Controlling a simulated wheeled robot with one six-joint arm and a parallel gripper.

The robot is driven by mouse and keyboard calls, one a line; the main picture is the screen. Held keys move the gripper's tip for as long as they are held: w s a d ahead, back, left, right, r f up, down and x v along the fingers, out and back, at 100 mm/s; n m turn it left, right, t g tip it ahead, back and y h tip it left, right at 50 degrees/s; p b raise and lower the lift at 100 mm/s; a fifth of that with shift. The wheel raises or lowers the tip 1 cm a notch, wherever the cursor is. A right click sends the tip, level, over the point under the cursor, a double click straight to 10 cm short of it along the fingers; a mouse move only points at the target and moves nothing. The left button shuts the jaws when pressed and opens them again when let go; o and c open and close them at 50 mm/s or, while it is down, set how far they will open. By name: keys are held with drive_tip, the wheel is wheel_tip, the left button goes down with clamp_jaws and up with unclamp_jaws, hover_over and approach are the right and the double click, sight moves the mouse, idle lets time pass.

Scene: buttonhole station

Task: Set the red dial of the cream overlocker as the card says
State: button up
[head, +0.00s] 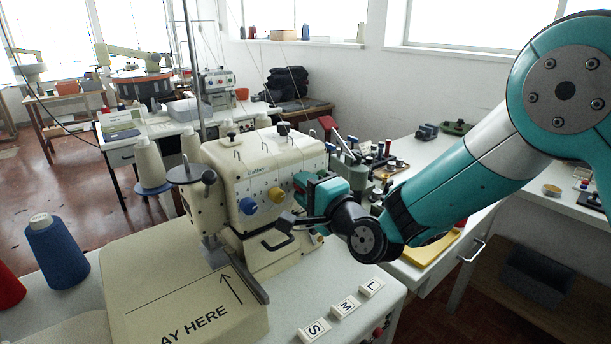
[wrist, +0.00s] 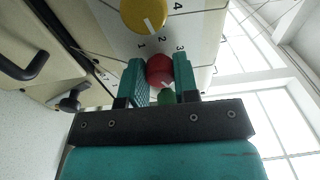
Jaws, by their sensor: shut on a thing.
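The cream overlocker (head: 232,170) stands on the near table, with a blue dial (head: 248,206) and a yellow dial (head: 276,195) on its front. My gripper (head: 302,190) is at the right part of that front and covers the red dial in the head view. In the wrist view the red dial (wrist: 160,68) sits between the two teal fingers of my gripper (wrist: 159,82), which are shut on it. The red dial's pointer is not clear. I cannot make out a readable setting card.
S, M and L blocks (head: 344,307) lie on the near table's right front. A plate lettered "AY HERE" (head: 190,305) is left of them. A blue thread cone (head: 56,252) stands at the left. A side table with small tools (head: 385,165) is behind my arm.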

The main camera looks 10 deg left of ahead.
drive_tip(key=shift+r+m+p, duration=0.1)
drive_tip(key=shift+m+p, duration=0.85)
drive_tip(key=shift+m, duration=0.25)
drive_tip(key=o, duration=0.9)
drive_tip(key=b+v, duration=1.2)
drive_tip(key=v, duration=0.5)
drive_tip(key=shift+s+d, duration=0.15)
drive_tip(key=shift+d, duration=0.05)
